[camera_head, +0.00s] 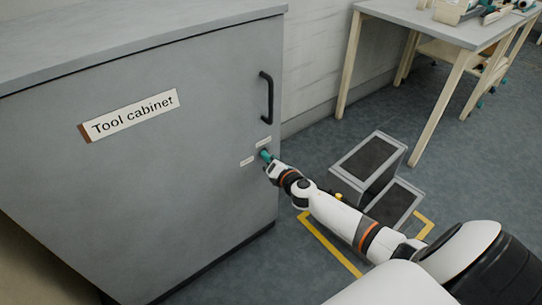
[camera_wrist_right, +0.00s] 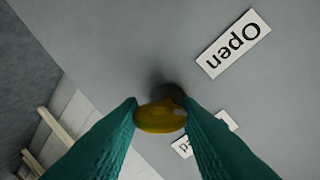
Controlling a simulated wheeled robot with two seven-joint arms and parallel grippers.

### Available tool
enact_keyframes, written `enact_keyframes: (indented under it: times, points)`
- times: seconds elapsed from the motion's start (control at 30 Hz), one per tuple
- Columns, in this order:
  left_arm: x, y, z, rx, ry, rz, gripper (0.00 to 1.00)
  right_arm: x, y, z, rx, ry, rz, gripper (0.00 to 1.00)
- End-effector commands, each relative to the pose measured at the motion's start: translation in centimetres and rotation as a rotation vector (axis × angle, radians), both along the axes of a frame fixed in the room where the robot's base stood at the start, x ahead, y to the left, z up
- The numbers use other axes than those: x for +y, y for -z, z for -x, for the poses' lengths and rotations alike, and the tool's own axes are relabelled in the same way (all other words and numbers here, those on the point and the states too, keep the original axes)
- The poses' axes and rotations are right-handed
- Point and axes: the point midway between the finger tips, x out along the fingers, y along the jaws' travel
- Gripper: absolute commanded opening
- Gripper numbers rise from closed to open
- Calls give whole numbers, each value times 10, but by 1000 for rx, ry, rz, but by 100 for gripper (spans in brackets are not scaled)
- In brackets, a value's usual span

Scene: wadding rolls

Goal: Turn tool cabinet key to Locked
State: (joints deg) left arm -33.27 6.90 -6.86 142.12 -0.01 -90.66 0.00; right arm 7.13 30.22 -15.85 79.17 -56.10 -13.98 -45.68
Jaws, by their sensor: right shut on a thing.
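The grey tool cabinet (camera_head: 200,160) stands at the left in the head view, its door shut and bearing a "Tool cabinet" label (camera_head: 130,114). My right gripper (camera_head: 265,156) is at the door's right side, below the black handle. In the right wrist view its teal fingers (camera_wrist_right: 160,118) are shut on a yellow key (camera_wrist_right: 160,117) at a dark round lock (camera_wrist_right: 166,93). An "Open" label (camera_wrist_right: 233,43) is above right of the key. A second label (camera_wrist_right: 204,134) is partly hidden by a finger. The key's exact angle is hard to tell. My left gripper is not in view.
A black handle (camera_head: 267,97) sticks out from the door above the lock. A grey step stool (camera_head: 370,163) stands on the floor right of the cabinet, near yellow floor tape (camera_head: 330,245). A workbench (camera_head: 440,22) is at the back right.

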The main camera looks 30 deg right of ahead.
Motion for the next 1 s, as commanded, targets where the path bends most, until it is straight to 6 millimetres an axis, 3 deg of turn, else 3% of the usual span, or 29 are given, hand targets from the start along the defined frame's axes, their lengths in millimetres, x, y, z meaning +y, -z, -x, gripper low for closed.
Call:
enact_keyframes:
  times: [0.13, 0.3, 0.6, 1.0]
  points:
    - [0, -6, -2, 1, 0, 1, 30, -1, -3, 0, 12, 2, -141, 8]
    - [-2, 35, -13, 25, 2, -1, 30, -2, -3, 0, 25, 2, -302, 8]
    - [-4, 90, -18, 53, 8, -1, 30, -3, -2, 0, 45, 2, -557, 8]
    - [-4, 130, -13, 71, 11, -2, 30, -3, -1, 0, 60, 1, -757, 8]
